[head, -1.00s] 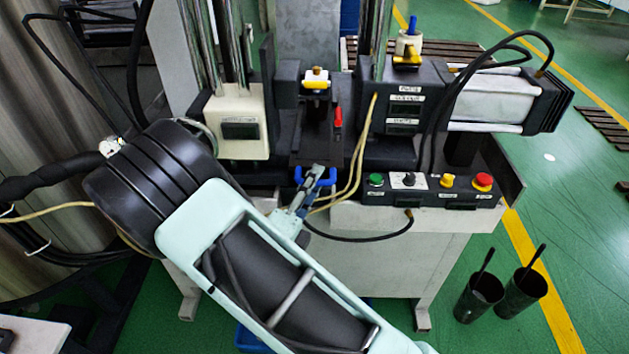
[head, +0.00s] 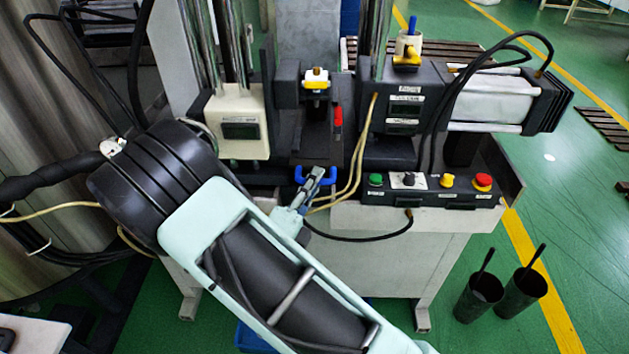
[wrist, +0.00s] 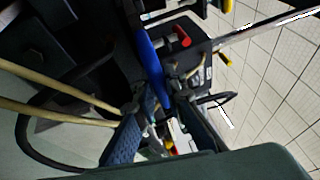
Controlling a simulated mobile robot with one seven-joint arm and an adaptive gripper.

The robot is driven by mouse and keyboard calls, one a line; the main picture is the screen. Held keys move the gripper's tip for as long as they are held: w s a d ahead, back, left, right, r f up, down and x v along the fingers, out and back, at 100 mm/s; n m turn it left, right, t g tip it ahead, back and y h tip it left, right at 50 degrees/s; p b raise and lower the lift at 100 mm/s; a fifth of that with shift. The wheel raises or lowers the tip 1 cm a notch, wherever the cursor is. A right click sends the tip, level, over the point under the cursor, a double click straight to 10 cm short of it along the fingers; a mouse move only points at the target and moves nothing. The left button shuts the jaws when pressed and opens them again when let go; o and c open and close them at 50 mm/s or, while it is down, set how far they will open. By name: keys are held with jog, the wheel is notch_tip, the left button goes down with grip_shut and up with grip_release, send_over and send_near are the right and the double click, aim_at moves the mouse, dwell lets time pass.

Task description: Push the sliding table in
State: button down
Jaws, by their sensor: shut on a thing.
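The sliding table (head: 316,148) is a dark plate between the machine's columns, with a blue handle (head: 299,175) at its front edge. The handle also shows in the wrist view (wrist: 149,56) as a blue bar. My gripper (head: 315,176) is shut on the handle, at the front of the table. In the wrist view, my fingers (wrist: 150,118) close around the lower end of the blue bar. Part of the handle is hidden behind my fingers. A red piece (head: 338,117) stands at the table's right side.
A control box (head: 428,190) with coloured buttons is right of the handle. Yellowish cables (head: 356,165) hang close to my gripper's right. A cream display unit (head: 237,122) stands at the left. A yellow-and-white piece (head: 316,79) is above the table. Two dark cups (head: 478,297) stand on the floor.

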jog(key=w, duration=0.4)
jog(key=shift+w+r+p, duration=0.1)
jog(key=shift+w+p, duration=0.05)
jog(key=shift+p, duration=0.2)
jog(key=c, duration=2)
grip_release()
jog(key=shift+w, duration=0.15)
jog(key=shift+o, duration=0.2)
jog(key=v, duration=1.2)
jog(key=shift+d, duration=0.1)
